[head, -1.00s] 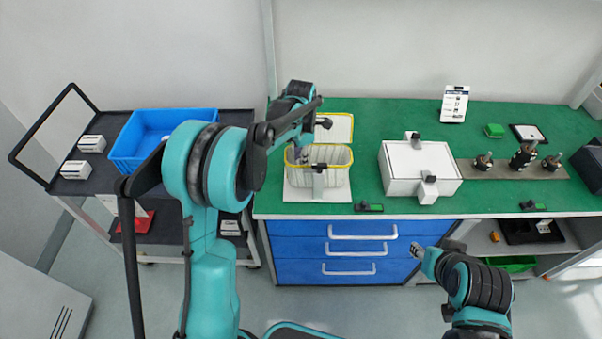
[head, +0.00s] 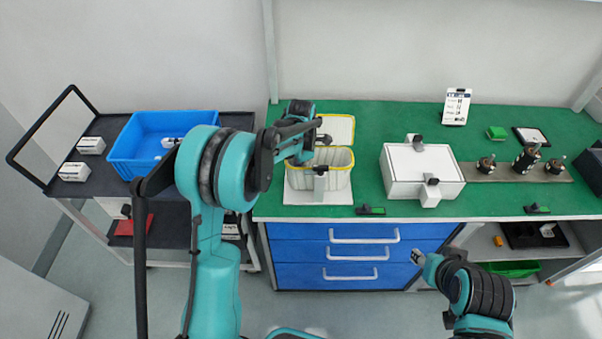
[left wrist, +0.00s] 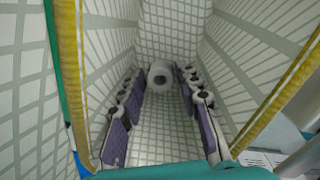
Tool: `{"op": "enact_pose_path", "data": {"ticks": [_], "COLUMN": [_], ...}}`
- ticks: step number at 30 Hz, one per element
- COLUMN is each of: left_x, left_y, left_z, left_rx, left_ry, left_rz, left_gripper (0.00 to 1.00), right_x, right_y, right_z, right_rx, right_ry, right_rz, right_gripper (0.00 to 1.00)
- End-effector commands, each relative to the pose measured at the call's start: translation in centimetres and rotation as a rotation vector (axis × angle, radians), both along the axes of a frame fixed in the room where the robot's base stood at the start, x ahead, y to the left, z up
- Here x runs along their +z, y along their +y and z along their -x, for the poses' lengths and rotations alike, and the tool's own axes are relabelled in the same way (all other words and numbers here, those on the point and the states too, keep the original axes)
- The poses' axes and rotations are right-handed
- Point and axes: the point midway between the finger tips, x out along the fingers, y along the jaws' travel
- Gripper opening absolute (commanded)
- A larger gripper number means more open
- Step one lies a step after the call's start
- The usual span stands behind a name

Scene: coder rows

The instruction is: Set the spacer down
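The spacer (left wrist: 160,75) is a small white ring with a hole, seen between the fingertips of my left gripper (left wrist: 161,80) in the left wrist view. The purple-padded fingers appear closed against its two sides. The gripper reaches down into a white bin with a yellow rim (head: 340,184), whose gridded lining (left wrist: 250,55) surrounds it. In the head view my left gripper (head: 301,157) is at the bin's left side, its fingertips and the spacer hidden. My right gripper (head: 418,257) is in front of the blue drawers, far from the bin; its fingers are too small to read.
A white lidded box (head: 420,165) stands right of the bin on the green bench (head: 380,120). A grey plate (head: 485,172) with dark fittings lies farther right. A blue crate (head: 140,150) is on the dark cart at left. Bench is clear between bin and box.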

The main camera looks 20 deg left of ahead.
Motion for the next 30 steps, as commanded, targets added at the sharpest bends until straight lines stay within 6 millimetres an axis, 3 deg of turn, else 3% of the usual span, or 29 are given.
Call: {"op": "enact_pose_path", "data": {"ticks": [8,11,21,30], "left_x": [0.6,2.1,9.5,12.7], "left_y": [0.0,0.0,0.0,-0.1], "left_z": [0.0,0.0,0.1,0.4], "left_rx": [0.0,0.0,0.0,-0.026], "left_ry": [0.0,0.0,0.0,-0.006], "left_rz": [0.0,0.0,0.0,0.0], "left_gripper": [0.33,0.33,0.33,0.33], "right_x": [0.5,0.9,3.1,3.7], "right_y": [0.0,0.0,0.0,0.0], "right_z": [0.0,0.0,0.0,0.0], "right_rx": [0.0,0.0,0.0,0.0], "right_ry": [0.0,0.0,0.0,0.0], "right_rz": [0.0,0.0,0.0,0.0], "right_gripper": [0.4,0.4,0.4,0.4]}}
